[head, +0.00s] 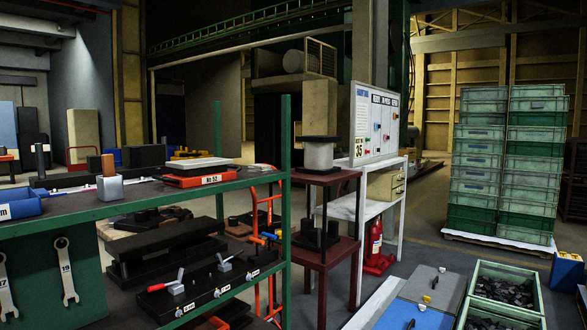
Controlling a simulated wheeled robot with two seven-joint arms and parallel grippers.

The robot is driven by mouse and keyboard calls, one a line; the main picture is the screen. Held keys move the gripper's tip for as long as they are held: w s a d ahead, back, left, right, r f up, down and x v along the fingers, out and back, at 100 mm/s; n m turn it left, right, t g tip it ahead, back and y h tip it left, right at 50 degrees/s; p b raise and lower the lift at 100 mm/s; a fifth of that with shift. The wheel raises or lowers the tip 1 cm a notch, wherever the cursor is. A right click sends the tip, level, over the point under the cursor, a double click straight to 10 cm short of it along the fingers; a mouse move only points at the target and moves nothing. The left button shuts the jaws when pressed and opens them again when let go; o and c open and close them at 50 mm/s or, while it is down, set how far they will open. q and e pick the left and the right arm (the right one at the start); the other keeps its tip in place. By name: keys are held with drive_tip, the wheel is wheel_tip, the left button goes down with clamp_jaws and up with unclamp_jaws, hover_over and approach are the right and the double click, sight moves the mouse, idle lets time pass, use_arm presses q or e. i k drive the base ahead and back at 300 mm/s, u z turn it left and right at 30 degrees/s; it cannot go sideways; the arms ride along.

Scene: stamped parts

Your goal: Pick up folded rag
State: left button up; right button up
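I cannot pick out a folded rag with certainty. Neither of my grippers shows in the head view.
A dark red stand (322,182) and a white table (365,207) stand beyond. Green crates (480,170) are stacked at right. Open floor lies between.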

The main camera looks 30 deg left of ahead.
sight(257, 168)
drive_tip(key=z, duration=0.15)
drive_tip(key=i, duration=1.85)
drive_tip(key=u, duration=0.4)
